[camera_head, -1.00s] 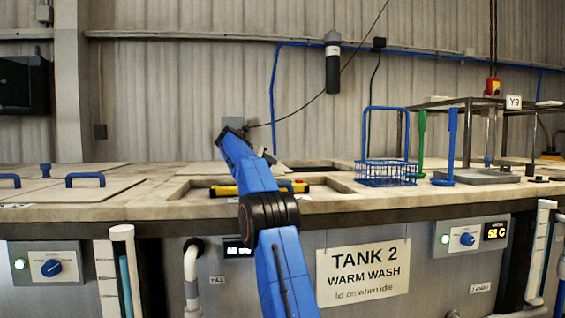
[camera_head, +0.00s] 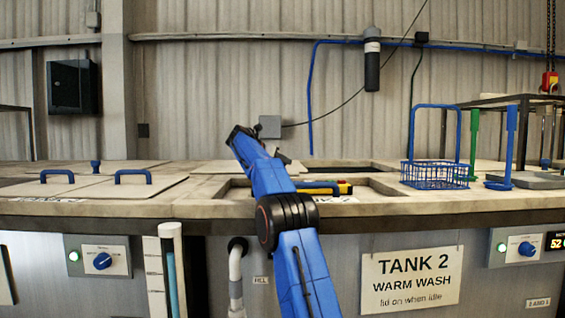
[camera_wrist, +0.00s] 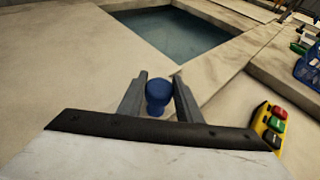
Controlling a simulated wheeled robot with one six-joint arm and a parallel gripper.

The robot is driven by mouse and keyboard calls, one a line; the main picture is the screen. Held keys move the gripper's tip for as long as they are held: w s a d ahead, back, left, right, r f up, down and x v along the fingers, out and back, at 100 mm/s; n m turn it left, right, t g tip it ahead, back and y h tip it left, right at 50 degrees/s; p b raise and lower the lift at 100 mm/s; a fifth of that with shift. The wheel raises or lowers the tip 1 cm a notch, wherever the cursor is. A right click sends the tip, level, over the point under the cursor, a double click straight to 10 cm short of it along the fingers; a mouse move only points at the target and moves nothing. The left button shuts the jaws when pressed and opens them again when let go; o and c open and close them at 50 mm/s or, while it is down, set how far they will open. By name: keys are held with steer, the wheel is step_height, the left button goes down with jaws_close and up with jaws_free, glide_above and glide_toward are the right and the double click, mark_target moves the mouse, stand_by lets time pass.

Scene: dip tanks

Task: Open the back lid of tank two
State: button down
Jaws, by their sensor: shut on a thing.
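My gripper (camera_wrist: 159,98) is shut on a blue knob (camera_wrist: 158,92) in the wrist view. The knob stands on a pale, flat lid (camera_wrist: 85,75). Beyond the knob is an uncovered rectangular tank opening (camera_wrist: 170,32) with dark water in it. In the head view, my blue arm reaches over tank two, marked by a sign (camera_head: 410,280), and hides the gripper and knob. Part of the lid (camera_head: 222,168) shows left of the arm. The dark back opening (camera_head: 350,166) shows right of it.
A yellow pendant with coloured buttons (camera_wrist: 270,127) lies to the right of my gripper. A blue wire basket (camera_head: 435,174) and a blue upright handle (camera_head: 510,145) stand further right. Closed lids with blue handles (camera_head: 133,176) lie to the left.

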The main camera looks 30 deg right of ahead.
steer(key=c, duration=1.3)
jaws_free()
steer(key=v, duration=1.7)
steer(key=shift+a, duration=0.2)
